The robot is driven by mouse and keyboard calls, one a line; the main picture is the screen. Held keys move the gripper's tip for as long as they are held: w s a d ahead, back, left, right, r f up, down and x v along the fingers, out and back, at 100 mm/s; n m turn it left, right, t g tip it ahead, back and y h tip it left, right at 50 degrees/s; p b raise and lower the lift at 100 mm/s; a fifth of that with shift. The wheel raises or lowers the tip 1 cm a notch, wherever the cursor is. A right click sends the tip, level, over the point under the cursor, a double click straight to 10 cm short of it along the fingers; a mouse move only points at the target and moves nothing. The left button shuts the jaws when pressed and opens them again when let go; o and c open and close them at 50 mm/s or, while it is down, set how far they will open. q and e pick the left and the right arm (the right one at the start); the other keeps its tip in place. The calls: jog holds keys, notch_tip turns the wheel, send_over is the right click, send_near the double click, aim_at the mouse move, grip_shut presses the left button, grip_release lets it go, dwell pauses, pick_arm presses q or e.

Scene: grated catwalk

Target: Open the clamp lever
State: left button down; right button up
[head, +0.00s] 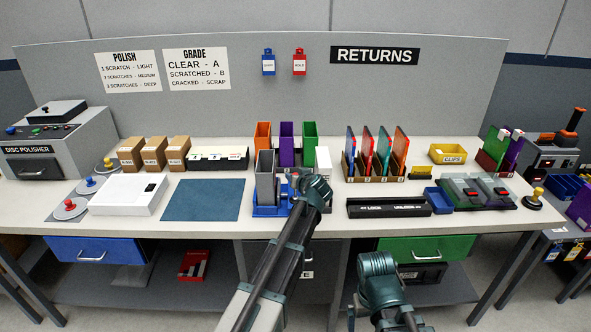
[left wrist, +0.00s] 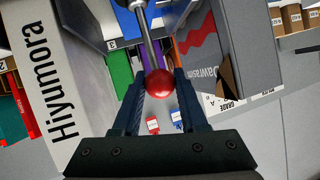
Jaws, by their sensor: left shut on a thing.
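The clamp lever is a metal rod ending in a red ball knob (left wrist: 162,83) in the left wrist view. My left gripper (left wrist: 158,76) is shut on this knob, with one finger on each side of it. In the head view, my left arm reaches to a blue clamp base (head: 262,211) that holds an upright grey box (head: 266,180). My left wrist hides most of the lever there. My right arm shows low in front of the bench, and its fingers are not visible.
A blue mat (head: 202,200) and white box (head: 128,195) lie left of the clamp. A long black tray (head: 389,207) lies to its right. Orange, purple and green bins (head: 286,143) stand behind. Several coloured panels in a rack (head: 376,160) stand behind right.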

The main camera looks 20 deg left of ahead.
pick_arm(q)
jog(key=w+g+p, duration=0.1)
jog(key=w+g+h+p, duration=0.1)
jog(key=w+g+p, duration=0.1)
jog(key=shift+a+f+m, duration=0.1)
jog(key=shift+a+m, duration=0.2)
jog(key=shift+a, duration=0.1)
jog(key=shift+w+a+f, duration=0.1)
jog(key=shift+w+f, duration=0.1)
jog(key=shift+f, duration=0.1)
pick_arm(e)
notch_tip(320, 180, up, 4)
jog(key=shift+r, duration=0.15)
pick_arm(q)
jog(key=shift+w, duration=0.1)
jog(key=shift+c, duration=2.3)
grip_release()
jog(key=shift+f, duration=0.1)
jog(key=p+v, duration=0.9)
jog(key=v, duration=0.5)
jog(key=shift+a, duration=0.2)
pick_arm(e)
notch_tip(320, 180, up, 9)
